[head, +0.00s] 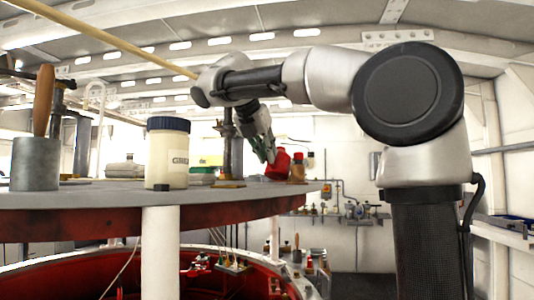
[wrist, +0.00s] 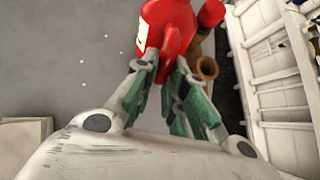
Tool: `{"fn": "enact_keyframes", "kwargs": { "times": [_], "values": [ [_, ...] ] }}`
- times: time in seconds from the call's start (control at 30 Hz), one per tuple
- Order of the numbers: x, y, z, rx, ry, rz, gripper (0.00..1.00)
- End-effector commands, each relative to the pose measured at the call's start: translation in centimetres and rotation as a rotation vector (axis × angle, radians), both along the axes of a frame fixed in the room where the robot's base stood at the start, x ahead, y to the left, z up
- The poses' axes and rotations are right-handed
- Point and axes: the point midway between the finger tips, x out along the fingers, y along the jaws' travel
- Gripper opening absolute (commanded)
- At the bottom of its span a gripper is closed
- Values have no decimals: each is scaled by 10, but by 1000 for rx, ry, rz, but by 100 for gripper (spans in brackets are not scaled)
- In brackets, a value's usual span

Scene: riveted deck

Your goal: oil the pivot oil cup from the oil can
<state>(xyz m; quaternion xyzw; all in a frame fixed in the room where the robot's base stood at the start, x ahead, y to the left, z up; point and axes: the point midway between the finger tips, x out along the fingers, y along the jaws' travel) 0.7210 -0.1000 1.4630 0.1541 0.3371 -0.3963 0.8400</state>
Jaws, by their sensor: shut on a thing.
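My gripper (head: 268,150) is shut on a red can (head: 279,165), which I take to be the oil can. The can looks tilted, low over the right end of the grey round top. I cannot tell whether it touches that surface. In the wrist view the red can (wrist: 168,28), with a white label, sits between the green-padded fingers (wrist: 172,88). A brown, open-mouthed piece (wrist: 206,67) is just right of it. I cannot tell whether this is the pivot oil cup. A brown bottle-like thing (head: 297,172) stands beside the can in the head view.
The grey top (head: 110,195) holds a blue-lidded white jar (head: 168,155), a grey pot (head: 35,165) with a wooden handle in it, and a dark post (head: 233,158) on a brass base. A long pale pole (head: 120,42) crosses above. Bare surface shows left of the can.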

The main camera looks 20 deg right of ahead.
Motion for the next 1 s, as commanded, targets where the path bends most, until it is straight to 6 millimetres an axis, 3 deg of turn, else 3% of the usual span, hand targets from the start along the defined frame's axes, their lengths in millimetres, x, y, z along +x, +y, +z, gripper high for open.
{"fn": "enact_keyframes", "kwargs": {
  "times": [1.0],
  "values": [
    [7,11,0,0,-2,0,0]
  ]
}}
